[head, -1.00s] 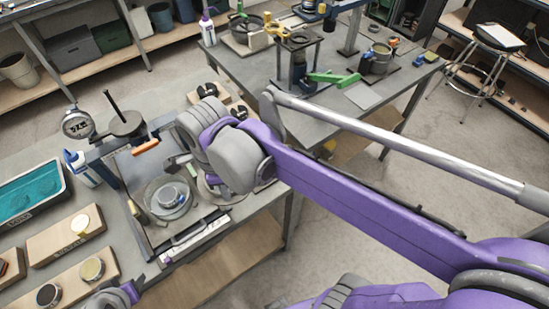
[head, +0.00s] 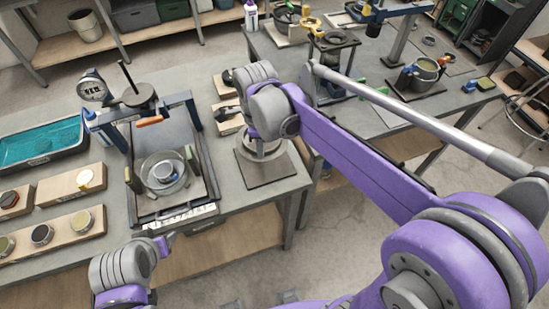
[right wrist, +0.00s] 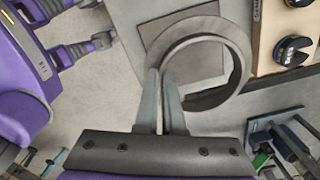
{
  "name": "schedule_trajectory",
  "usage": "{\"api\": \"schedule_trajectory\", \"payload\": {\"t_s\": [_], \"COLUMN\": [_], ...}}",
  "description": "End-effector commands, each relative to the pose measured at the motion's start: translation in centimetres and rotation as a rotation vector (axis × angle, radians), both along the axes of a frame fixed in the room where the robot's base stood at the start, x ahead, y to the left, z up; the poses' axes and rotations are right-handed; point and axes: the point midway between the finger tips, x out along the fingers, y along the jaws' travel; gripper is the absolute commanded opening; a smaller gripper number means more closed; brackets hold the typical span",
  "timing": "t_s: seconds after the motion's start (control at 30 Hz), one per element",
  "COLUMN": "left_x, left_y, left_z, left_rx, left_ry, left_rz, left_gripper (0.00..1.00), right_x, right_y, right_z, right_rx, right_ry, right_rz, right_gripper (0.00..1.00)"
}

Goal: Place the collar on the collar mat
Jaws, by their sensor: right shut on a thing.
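The collar (right wrist: 238,72) is a wide grey ring in the right wrist view. My right gripper (right wrist: 164,78) is shut on the left part of its wall. In the head view the collar (head: 262,148) is over the mat (head: 270,180), partly hidden by my right wrist. I cannot tell whether it touches the mat. My left gripper (head: 163,244) is at the lower left of the head view, off the table's front edge; its jaw opening is unclear.
A press frame with a glass dish (head: 163,173) stands left of the mat. Wooden blocks with black parts (head: 228,78) lie behind it. A teal tray (head: 40,143) and blocks with discs (head: 72,185) are farther left. The table's front edge is close to the mat.

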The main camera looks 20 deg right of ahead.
Motion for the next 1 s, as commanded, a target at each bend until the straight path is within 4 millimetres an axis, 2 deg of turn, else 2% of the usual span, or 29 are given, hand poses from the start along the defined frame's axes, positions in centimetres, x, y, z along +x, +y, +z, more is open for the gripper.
{"api": "schedule_trajectory", "payload": {"t_s": [0.13, 0.3, 0.57, 0.73, 1.0], "left_x": [0.0, -0.1, -0.2, -0.3, -0.3], "left_y": [0.0, 0.0, 0.0, 0.0, 0.0], "left_z": [-0.1, -0.3, -0.5, -0.8, -0.8], "left_rx": [0.0, 0.0, 0.0, 0.0, 0.0], "left_ry": [0.001, 0.003, 0.004, 0.006, 0.006], "left_rz": [0.0, 0.0, 0.0, 0.0, 0.0], "left_gripper": [0.5, 0.5, 0.5, 0.5, 0.5], "right_x": [0.3, 0.3, 0.3, 0.3, 0.3], "right_y": [0.0, 0.0, 0.0, 0.0, 0.0], "right_z": [-1.0, -4.2, -7.0, -9.5, -10.2], "right_rx": [0.0, 0.0, 0.0, 0.0, 0.0], "right_ry": [0.0, 0.0, 0.0, 0.0, 0.0], "right_rz": [0.002, 0.002, 0.002, 0.002, 0.003], "right_gripper": [0.0, 0.0, 0.0, 0.0, 0.0]}}
